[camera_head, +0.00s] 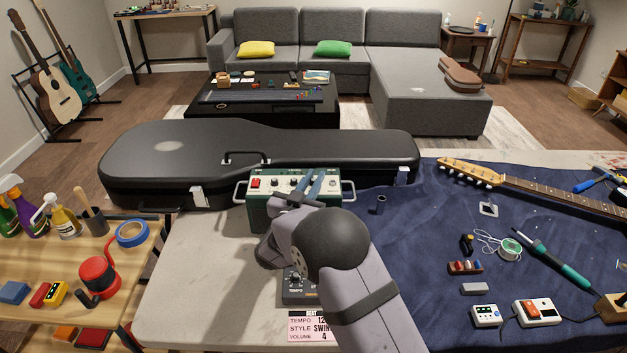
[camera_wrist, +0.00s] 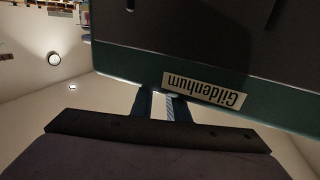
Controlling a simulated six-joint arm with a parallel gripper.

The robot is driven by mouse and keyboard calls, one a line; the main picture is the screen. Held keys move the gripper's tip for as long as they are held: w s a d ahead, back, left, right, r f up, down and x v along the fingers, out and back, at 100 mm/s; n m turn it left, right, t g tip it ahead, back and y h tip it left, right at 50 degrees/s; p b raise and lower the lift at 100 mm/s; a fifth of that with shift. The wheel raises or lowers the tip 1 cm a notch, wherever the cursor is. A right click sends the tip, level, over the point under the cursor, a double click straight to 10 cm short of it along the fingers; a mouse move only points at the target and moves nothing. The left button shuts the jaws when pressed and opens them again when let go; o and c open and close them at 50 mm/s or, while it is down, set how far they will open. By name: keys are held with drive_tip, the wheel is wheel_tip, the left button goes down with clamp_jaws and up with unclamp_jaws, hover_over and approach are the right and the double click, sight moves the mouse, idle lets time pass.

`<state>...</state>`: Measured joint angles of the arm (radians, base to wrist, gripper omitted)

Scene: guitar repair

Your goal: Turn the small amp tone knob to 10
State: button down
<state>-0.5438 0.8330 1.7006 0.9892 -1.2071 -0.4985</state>
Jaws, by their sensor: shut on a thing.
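The small amp (camera_head: 262,213) is a dark green box with side handles, standing upright on the bench. Its pale control panel has a red switch (camera_head: 256,183) at left and a row of dark knobs. My gripper (camera_head: 313,182) reaches the right part of this panel, its two blue fingers shut on a knob there. The fingers cover that knob, so its pointer and number are hidden. The wrist view shows the amp's dark front upside down, with the Gildenhum plate (camera_wrist: 204,89). My fingers (camera_wrist: 161,103) reach past the amp's edge there, and the knob is out of sight.
A black guitar case (camera_head: 150,160) lies behind the amp. A tempo box (camera_head: 296,285) and a pink card (camera_head: 309,327) lie in front, partly behind my arm. A blue mat (camera_head: 415,260) with a guitar neck (camera_head: 545,188) and tools is at right. Bare bench lies left front.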

drive_tip(key=shift+r+m+g+h, duration=0.1)
drive_tip(key=shift+m+g+h, duration=0.3)
drive_tip(key=shift+m+h, duration=0.3)
drive_tip(key=c, duration=1.7)
unclamp_jaws()
